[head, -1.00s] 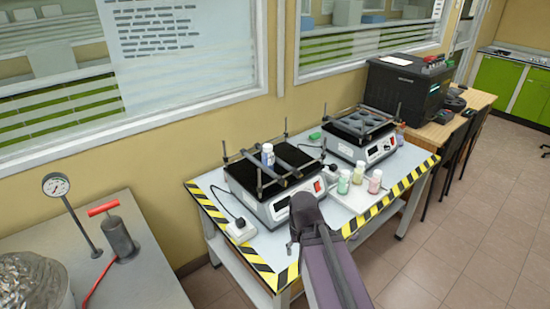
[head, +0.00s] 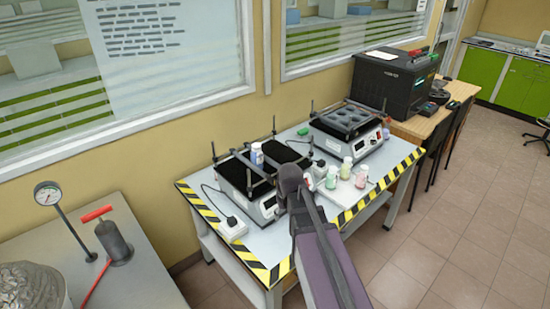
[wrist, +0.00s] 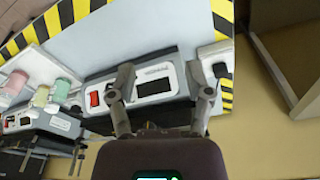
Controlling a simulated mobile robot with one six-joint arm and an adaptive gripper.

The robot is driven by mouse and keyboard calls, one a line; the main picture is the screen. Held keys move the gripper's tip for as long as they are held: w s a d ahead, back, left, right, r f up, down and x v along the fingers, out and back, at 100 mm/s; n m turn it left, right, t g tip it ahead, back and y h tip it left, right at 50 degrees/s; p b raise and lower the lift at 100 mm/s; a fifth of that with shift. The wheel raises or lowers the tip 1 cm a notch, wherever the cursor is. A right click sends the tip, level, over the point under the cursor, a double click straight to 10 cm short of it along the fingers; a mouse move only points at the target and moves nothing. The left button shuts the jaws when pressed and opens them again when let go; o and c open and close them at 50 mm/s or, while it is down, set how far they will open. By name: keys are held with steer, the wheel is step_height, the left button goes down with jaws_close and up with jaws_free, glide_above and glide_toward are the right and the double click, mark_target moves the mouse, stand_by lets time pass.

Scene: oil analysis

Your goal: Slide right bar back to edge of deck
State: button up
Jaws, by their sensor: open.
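The left shaker (head: 229,188) has a black deck (head: 236,172) with corner posts and clamp bars across it. The right bar (head: 290,151) shows only in part, because my arm covers the front right of the deck. My gripper's fingers are hidden in the head view. In the wrist view my gripper (wrist: 160,75) is open and empty, its fingers apart over the shaker's front panel (wrist: 142,72) with its red switch and dark display. I cannot make out the right bar there.
A second shaker (head: 349,143) stands to the right. Several capped sample bottles (head: 346,166) stand on a white tray at the table's front. A power adapter (head: 233,228) and cable lie at the left. Yellow-black tape (head: 256,266) marks the table's edge.

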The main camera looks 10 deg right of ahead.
mark_target(276, 164)
steer(key=w+d+r+n+t+p, duration=0.1)
steer(key=w+r+p, duration=0.3)
steer(key=w, duration=0.7)
steer(key=w+d+r+n+t+p, duration=0.2)
steer(key=w+r, duration=0.5)
steer(key=w, duration=0.5)
steer(key=shift+w+d+r+n+t+p, duration=0.3)
steer(key=shift+n+p, duration=0.4)
steer(key=shift+p, duration=0.55)
steer(key=shift+f, duration=0.2)
steer(key=b+x, duration=1.2)
steer(key=x, duration=0.1)
steer(key=shift+w+a+f, duration=0.15)
steer(key=shift+a+f, duration=0.05)
jaws_close()
